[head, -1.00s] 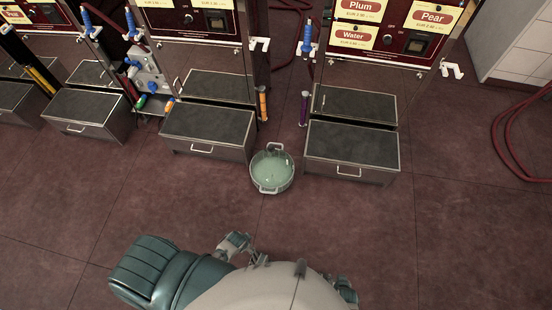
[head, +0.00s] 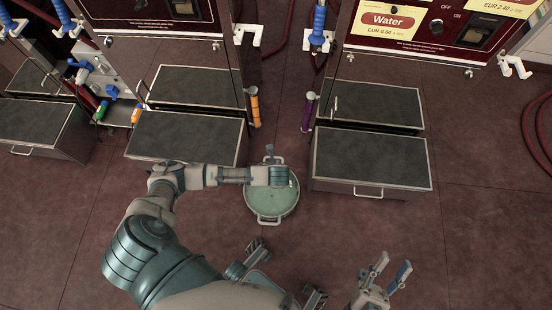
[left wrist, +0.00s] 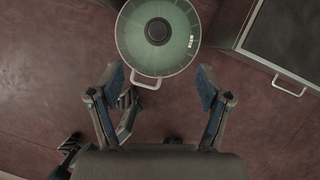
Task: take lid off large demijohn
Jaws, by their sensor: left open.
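The demijohn (head: 270,206) is a round, pale green vessel with metal side handles on the floor between two cabinets. Its lid (left wrist: 180,40) shows from above in the left wrist view, flat and green with a dark round knob (left wrist: 158,30) at its centre, and it sits on the vessel. My left arm reaches across the demijohn in the head view and hides part of it. My left gripper (left wrist: 160,74) is open and empty, its fingers apart from the lid and below it in the picture. My right gripper (head: 391,264) is open and empty, to the lower right of the demijohn.
Dark-topped metal steps (head: 372,160) stand to the right, and another set (head: 188,138) to the left. Dispensers with blue nozzles (head: 318,28) rise behind. An orange tube (head: 255,107) and a purple tube (head: 308,110) hang nearby. The floor in front is open.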

